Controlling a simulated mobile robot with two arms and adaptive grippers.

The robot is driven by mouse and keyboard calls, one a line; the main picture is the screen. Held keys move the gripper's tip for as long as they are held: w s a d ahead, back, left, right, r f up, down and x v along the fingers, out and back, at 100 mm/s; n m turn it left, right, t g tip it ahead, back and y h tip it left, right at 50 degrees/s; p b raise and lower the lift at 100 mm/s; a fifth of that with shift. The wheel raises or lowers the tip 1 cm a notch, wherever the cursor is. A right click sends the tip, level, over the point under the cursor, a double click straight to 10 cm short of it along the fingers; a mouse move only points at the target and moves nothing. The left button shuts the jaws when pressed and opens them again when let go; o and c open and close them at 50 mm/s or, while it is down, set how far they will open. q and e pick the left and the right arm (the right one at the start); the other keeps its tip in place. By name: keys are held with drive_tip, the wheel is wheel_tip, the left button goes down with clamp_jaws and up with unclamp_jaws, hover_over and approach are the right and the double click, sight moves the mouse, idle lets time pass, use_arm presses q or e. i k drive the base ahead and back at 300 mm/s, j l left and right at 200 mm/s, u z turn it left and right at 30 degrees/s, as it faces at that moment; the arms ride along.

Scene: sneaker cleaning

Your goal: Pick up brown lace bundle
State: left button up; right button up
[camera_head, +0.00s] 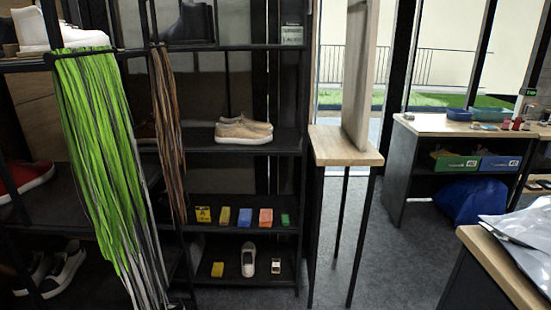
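The brown lace bundle (167,130) hangs down in long thin strands from near the top of the dark shelf rack, left of the picture's middle. A larger green lace bundle (95,140) with pale strands hangs to its left, nearer to me. The upper end of the brown bundle is by a dark upright of the rack, and how it is fastened is too small to tell. Neither of my grippers shows in the head view.
The shelf rack (232,139) holds a beige pair of sneakers (243,130) and several small coloured boxes (244,217). A narrow wooden stand (343,147) is to its right. A workbench (450,125) stands farther right. Grey floor (390,245) lies clear between the stand and a near-right table (490,265).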

sight(276, 267)
drive_tip(key=i, duration=1.1)
drive_tip(key=i+l+u, duration=0.1)
drive_tip(key=i, duration=1)
